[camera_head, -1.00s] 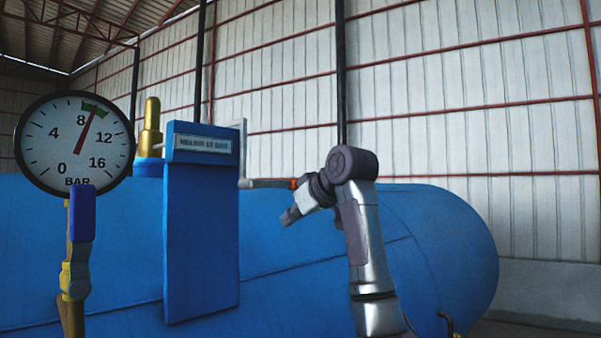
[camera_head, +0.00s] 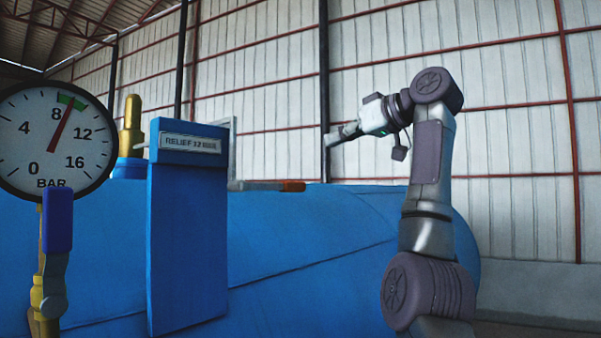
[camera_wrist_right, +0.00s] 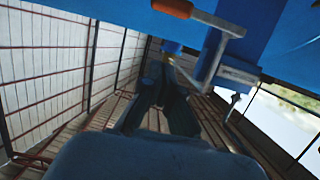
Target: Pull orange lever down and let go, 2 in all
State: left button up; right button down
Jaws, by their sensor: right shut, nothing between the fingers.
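The lever (camera_head: 255,186) is a grey bar with an orange grip (camera_head: 292,186) at its right end. It lies about level, just right of the blue relief panel (camera_head: 187,240). My right gripper (camera_head: 331,138) is up and to the right of the orange grip, apart from it, shut and empty. In the right wrist view the orange grip (camera_wrist_right: 172,8) is at the top edge, beyond the shut fingers (camera_wrist_right: 163,88). My left gripper is out of view.
A round pressure gauge (camera_head: 85,150) stands at the left, its needle near the green band between 8 and 12. A brass valve (camera_head: 132,125) sits behind the panel. The large blue tank (camera_head: 330,260) fills the lower part. Space around my right gripper is clear.

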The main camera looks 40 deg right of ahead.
aim_at(275, 187)
jog(key=w+f+p, duration=0.4)
jog(key=w+f, duration=0.2)
jog(key=w, duration=0.4)
jog(key=shift+a+f, duration=0.25)
jog(key=shift+a, duration=0.15)
jog(key=shift+a, duration=0.1)
jog(key=shift+w, duration=0.1)
